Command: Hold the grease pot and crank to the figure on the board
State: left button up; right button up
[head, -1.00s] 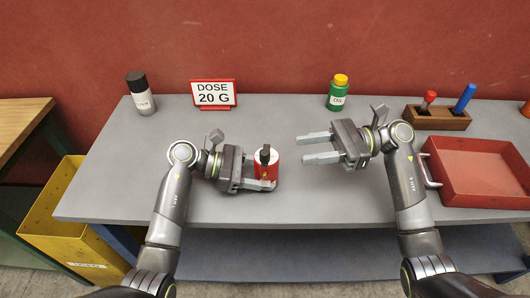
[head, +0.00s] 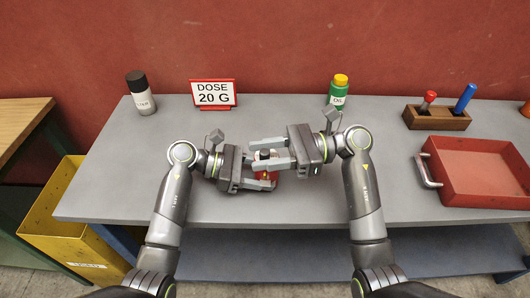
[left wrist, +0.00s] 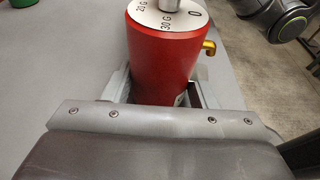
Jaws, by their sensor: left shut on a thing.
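The red grease pot (head: 262,168) stands at the middle of the bench, largely hidden by both grippers in the head view. In the left wrist view the pot (left wrist: 160,58) has a white dial (left wrist: 168,14) marked 0, 20 G and 30 G, a grey post at its centre and a brass spout (left wrist: 209,47). My left gripper (head: 263,178) is shut on the pot's body. My right gripper (head: 268,153) is open, its fingers on either side of the dark crank knob (head: 264,155) at the pot's top. Whether they touch it cannot be told. The board (head: 213,94) reads DOSE 20 G.
A black-capped bottle (head: 140,98) and a green bottle with yellow cap (head: 338,92) stand at the back. A wooden block (head: 437,119) holds a red and a blue tool. A red tray (head: 480,172) lies right. A yellow bin (head: 55,225) is below left.

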grip_shut()
jog(key=shift+w+d+n+g+h, duration=0.1)
jog(key=shift+d+n+g+h, duration=0.3)
jog(key=shift+n+g, duration=0.6)
jog(key=shift+d+n+g+h, duration=0.2)
jog(key=shift+n+g+h, duration=0.4)
jog(key=shift+g, duration=0.65)
jog(key=shift+w+d+n+g+h, duration=0.1)
jog(key=shift+d+n+g+h, duration=0.25)
jog(key=shift+n+g, duration=0.65)
jog(key=shift+s, duration=0.1)
jog(key=shift+f, duration=0.1)
jog(key=shift+o, duration=0.3)
grip_release()
notch_tip(320, 180, up, 10)
